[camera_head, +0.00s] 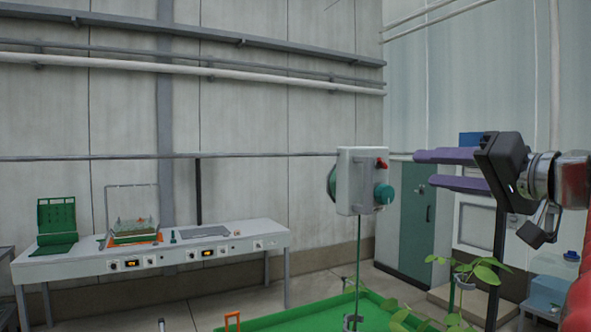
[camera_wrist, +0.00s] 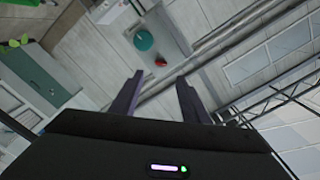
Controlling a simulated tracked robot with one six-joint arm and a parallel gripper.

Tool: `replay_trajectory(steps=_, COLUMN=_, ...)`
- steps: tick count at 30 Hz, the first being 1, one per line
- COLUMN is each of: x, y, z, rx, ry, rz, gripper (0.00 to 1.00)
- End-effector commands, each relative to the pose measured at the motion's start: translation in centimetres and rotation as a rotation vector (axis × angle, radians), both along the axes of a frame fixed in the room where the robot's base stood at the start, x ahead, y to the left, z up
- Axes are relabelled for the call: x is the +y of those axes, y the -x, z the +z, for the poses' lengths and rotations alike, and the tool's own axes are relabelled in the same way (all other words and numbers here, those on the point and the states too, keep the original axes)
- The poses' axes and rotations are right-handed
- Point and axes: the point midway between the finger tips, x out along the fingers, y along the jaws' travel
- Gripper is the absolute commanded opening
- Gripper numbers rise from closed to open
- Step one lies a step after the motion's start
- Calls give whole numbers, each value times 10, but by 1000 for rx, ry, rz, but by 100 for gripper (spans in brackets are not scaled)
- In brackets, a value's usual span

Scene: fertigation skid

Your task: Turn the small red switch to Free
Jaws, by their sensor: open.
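The small red switch (camera_head: 381,164) sits on the upper right part of a pale grey control box (camera_head: 358,165). A larger green knob (camera_head: 384,194) is below it on the same face. The box stands on a thin green post. In the wrist view the red switch (camera_wrist: 161,63) and the green knob (camera_wrist: 144,41) show beyond my fingertips. My gripper (camera_head: 422,169) is open and empty, its two purple fingers pointing left towards the box. It is to the right of the switch and apart from it. The switch's markings are too small to read.
A green-rimmed tray (camera_head: 300,318) with leafy plants (camera_head: 484,270) lies below the box. A white bench (camera_head: 150,258) with instruments stands along the left wall. A green and grey cabinet (camera_head: 413,222) is behind the box. The air between gripper and box looks clear.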

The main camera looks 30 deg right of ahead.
Motion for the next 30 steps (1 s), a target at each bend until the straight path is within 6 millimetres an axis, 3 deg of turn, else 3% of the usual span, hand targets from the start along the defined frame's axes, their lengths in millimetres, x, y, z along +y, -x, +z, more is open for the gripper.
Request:
replay_trajectory(steps=6, x=-2, y=22, z=-1, rx=1, ry=0, rz=-3, gripper=42)
replay_trajectory(steps=11, x=-1, y=30, z=-1, rx=1, ry=0, rz=-1, gripper=42)
replay_trajectory(steps=26, x=-1, y=31, z=-1, rx=1, ry=0, rz=0, gripper=42)
replay_trajectory(steps=30, x=-1, y=26, z=-9, rx=19, ry=-5, rz=5, gripper=42)
